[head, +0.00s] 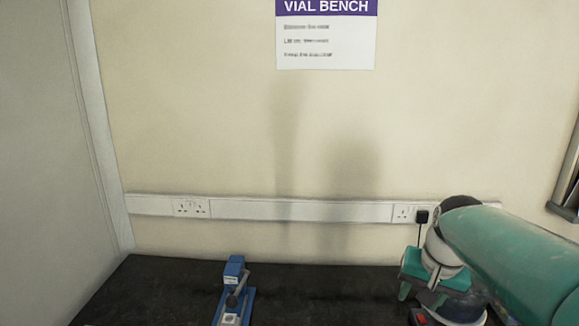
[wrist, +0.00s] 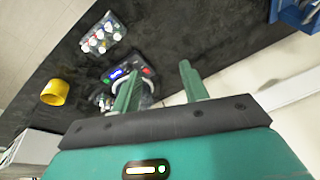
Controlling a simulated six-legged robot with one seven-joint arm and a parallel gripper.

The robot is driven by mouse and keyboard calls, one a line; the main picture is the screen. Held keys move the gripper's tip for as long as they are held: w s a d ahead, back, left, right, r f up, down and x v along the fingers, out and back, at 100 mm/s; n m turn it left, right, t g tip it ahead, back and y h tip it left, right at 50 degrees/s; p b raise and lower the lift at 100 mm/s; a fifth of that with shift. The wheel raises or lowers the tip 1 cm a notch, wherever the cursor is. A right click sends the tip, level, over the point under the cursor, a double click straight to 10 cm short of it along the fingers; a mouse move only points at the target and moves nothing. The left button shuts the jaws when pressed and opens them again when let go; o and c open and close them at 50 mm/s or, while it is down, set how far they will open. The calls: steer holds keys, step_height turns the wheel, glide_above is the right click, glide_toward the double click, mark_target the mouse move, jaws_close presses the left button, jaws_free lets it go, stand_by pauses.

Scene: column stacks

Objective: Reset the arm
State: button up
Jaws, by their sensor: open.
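My gripper (wrist: 160,88) is open in the wrist view, with its two green fingers apart and nothing between them that I can see held. In the head view my gripper (head: 420,290) hangs at the lower right, at the end of my teal arm, low over the dark bench (head: 160,290). A device (wrist: 122,76) with a small lit display and a red button lies beyond the left finger and is partly hidden by it.
A holder with several coloured caps (wrist: 100,38) and a yellow cup (wrist: 55,92) stand on the bench. A blue apparatus (head: 233,292) stands left of centre in the head view. Sockets (head: 191,207) line the wall. The bench between apparatus and arm is clear.

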steer(key=s+a+f+n+t, duration=0.1)
steer(key=s+a+n, duration=0.1)
steer(key=s+a, duration=0.2)
steer(key=s+a+n+t, duration=0.1)
steer(key=s+a, duration=0.4)
steer(key=s, duration=0.5)
steer(key=shift+s+a+f+n+t, duration=0.3)
steer(key=shift+s+f+n, duration=0.1)
steer(key=shift+n, duration=0.4)
